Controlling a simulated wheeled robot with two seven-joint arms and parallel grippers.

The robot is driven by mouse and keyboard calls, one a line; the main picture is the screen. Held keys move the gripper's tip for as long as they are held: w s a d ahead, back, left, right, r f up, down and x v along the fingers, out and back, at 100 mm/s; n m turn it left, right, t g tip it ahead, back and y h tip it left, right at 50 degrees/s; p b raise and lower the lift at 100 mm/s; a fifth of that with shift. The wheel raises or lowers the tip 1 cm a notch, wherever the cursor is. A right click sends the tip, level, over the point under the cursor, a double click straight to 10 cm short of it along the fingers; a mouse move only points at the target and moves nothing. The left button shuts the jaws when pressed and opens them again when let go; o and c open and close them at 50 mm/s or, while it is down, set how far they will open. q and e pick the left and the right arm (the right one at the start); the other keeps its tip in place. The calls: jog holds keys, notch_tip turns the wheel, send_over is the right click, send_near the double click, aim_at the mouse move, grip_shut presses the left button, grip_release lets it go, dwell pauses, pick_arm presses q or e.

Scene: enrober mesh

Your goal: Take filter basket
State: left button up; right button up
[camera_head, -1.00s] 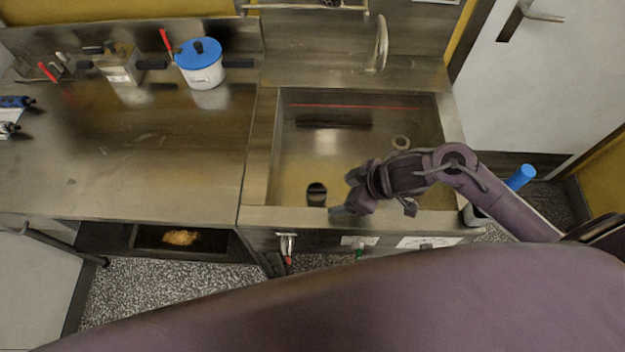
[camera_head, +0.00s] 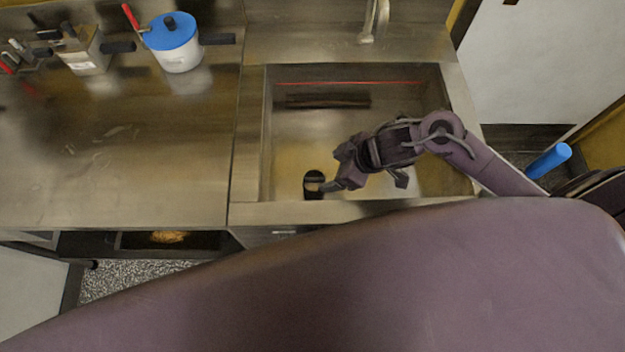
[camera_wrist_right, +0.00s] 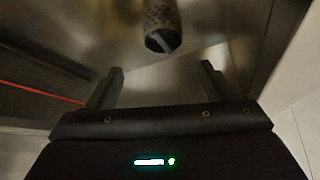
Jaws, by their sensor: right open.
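The filter basket (camera_head: 313,180) is a small dark cylinder in the front left part of the sink. In the right wrist view it is a perforated metal cylinder (camera_wrist_right: 161,24) with a dark opening, ahead of and roughly centred between the fingers. My right gripper (camera_head: 332,170) is over the sink just right of the basket, with one fingertip overlapping the basket's edge in the head view. In the wrist view the right gripper (camera_wrist_right: 161,69) is open with nothing between its fingers. My left gripper is not in view.
The sink (camera_head: 252,150) has raised rims and a faucet (camera_head: 374,20) at the back. A dark bar (camera_head: 328,101) lies along its far side. A white pot with a blue lid (camera_head: 178,58) and a metal box (camera_head: 84,58) stand on the left counter. The counter's middle is clear.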

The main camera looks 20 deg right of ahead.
aim_at(316, 179)
jog(key=x, duration=0.6)
jog(key=shift+a+f, duration=0.15)
jog(key=shift+f, duration=0.2)
jog(key=x, duration=0.4)
jog(key=shift+s+f, duration=0.2)
jog(key=shift+s, duration=0.1)
jog(key=shift+w+a+f, duration=0.15)
jog(key=shift+w+f, duration=0.05)
jog(key=shift+f, duration=0.3)
jog(key=c, duration=1.1)
jog(key=shift+r, duration=0.1)
